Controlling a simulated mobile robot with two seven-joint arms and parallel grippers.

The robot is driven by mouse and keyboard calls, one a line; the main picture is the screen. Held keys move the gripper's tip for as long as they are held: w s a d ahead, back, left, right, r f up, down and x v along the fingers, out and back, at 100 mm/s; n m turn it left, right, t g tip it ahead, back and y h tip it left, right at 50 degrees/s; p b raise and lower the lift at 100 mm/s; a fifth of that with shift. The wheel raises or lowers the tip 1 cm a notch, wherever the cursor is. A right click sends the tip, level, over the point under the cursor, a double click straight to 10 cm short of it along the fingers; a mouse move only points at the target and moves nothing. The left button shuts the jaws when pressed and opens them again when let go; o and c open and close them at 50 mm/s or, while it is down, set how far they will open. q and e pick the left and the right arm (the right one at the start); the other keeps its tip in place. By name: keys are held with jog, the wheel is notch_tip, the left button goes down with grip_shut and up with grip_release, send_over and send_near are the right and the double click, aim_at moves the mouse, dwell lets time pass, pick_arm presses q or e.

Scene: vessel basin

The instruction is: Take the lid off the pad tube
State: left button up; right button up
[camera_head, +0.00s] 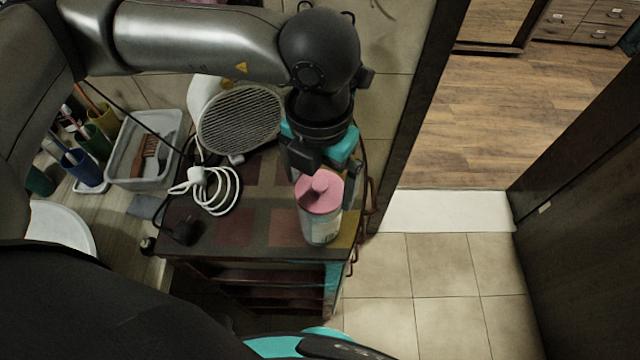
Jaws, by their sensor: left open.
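The pad tube (321,229) stands upright on a small dark cabinet with a checkered top. It is a pale cylinder with a label, and its pink lid (318,192) with a raised knob is on top. My left gripper (322,187) points down from above at the lid. Its fingers are open, one at the back left of the lid and one at its right side. I cannot tell whether the fingers touch the lid. My right gripper is not in view.
A round grilled heater (240,121) and a coiled white cable (213,190) lie left of the tube on the cabinet top (265,238). A white tray (118,160) and several cups stand farther left. Right of the cabinet is open tiled floor (440,265).

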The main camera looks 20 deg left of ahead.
pick_arm(q)
jog(key=c, duration=1)
jog(key=shift+o, duration=0.2)
jog(key=shift+r, duration=0.1)
